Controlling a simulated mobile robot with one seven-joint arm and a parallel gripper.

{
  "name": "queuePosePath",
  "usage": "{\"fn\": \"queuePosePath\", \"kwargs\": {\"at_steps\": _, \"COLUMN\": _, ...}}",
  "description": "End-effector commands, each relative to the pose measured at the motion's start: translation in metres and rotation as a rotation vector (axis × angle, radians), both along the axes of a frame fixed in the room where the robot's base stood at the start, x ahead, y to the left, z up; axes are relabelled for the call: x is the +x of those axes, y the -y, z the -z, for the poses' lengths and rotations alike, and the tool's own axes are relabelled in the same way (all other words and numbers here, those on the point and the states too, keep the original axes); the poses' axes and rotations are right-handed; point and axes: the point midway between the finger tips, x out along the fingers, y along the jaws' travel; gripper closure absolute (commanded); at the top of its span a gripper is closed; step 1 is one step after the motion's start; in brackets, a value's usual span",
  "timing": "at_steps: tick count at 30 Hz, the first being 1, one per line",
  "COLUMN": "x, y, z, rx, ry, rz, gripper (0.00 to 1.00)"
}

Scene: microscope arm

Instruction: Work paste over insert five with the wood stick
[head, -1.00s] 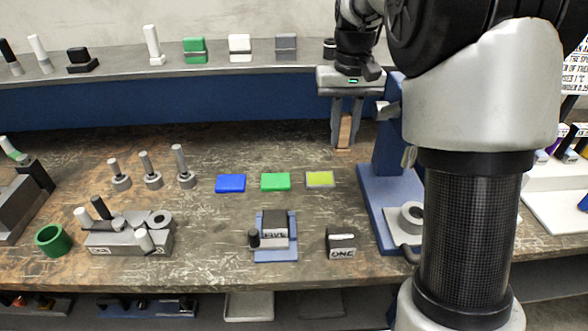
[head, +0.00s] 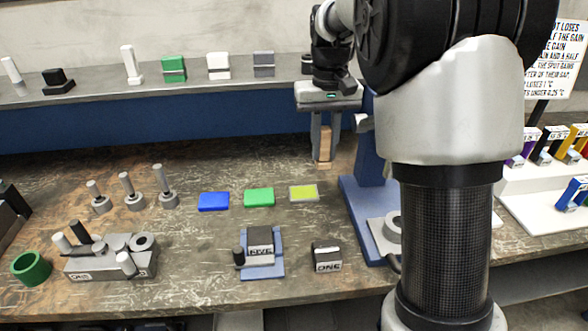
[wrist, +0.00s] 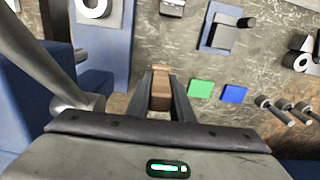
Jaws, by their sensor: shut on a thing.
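My gripper (head: 325,158) is shut on the wood stick (head: 325,143), a flat tan piece pointing down, held above the bench behind the colour pads. In the wrist view the stick (wrist: 161,90) sits between both fingers. Insert five (head: 260,242) is a dark block with a white FIVE label, seated on a blue fixture (head: 264,272) at the front of the bench. It also shows at the top of the wrist view (wrist: 223,38). My gripper is behind and right of it, well apart. I cannot make out any paste on insert five.
Blue (head: 214,201), green (head: 259,197) and yellow (head: 303,192) pads lie between stick and insert. Block ONE (head: 327,258) stands right of the fixture. A blue microscope stand (head: 366,215) rises right of my gripper. Upright pegs (head: 130,192) and a grey block (head: 110,262) are left.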

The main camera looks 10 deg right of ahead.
Motion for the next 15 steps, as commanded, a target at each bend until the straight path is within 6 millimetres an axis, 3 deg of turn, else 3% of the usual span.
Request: {"fn": "queuePosePath", "kwargs": {"at_steps": 15, "x": 0.0057, "y": -0.0055, "z": 0.0030, "rx": 0.001, "ry": 0.012, "rz": -0.003, "gripper": 1.00}}
